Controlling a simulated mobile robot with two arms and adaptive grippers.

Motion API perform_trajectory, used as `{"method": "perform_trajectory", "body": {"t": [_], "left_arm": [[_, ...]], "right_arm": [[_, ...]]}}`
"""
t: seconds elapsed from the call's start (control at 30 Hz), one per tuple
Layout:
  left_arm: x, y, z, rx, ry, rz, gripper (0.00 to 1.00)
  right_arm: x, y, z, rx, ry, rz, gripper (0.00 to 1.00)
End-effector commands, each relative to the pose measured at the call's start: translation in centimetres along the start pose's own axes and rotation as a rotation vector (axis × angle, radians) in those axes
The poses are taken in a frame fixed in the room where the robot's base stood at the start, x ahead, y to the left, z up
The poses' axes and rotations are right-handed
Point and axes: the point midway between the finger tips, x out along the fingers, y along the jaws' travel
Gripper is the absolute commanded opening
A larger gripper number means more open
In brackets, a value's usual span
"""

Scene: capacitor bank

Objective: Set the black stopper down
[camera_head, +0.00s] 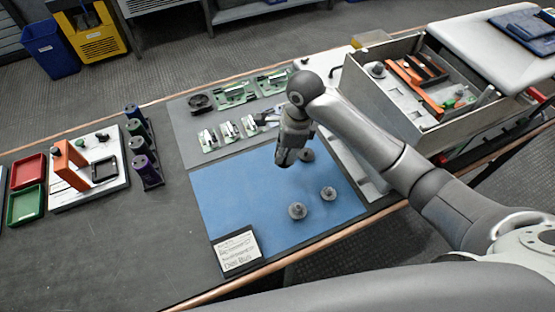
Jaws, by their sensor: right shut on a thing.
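My right gripper (285,158) points down over the blue mat (235,195), near the mat's back edge. It is shut on a small dark thing, taken to be the black stopper; the thing is mostly hidden by the fingers and its outline is hard to make out. Whether it touches the mat cannot be told from this angle. My left gripper is not in view.
Two grey knobbed pieces (297,210) (328,193) stand on the mat, and another grey round piece (307,155) is close beside the gripper. A label card (237,251) lies at the front left corner. An open metal case (365,93) stands right. The mat's left part is clear.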

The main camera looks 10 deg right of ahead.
Motion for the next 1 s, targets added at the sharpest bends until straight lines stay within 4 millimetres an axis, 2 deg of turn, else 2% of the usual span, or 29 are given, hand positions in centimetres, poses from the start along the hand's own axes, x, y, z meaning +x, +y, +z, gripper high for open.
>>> {"method": "perform_trajectory", "body": {"t": [0.1,0.33,0.57,0.77,1.0], "left_arm": [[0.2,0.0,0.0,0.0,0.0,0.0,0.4],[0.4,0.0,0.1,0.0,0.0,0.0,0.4],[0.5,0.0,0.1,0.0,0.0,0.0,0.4],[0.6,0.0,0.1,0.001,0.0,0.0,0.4],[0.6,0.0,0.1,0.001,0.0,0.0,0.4]], "right_arm": [[2.3,-1.5,0.2,0.002,0.004,0.002,0.0],[4.9,-3.5,0.8,-0.001,0.001,0.001,0.0],[6.2,-4.3,1.0,0.0,0.002,0.002,0.0],[8.8,-4.3,0.5,-0.001,0.002,0.001,0.0],[9.0,-4.3,0.5,-0.002,0.001,0.0,0.0]]}}
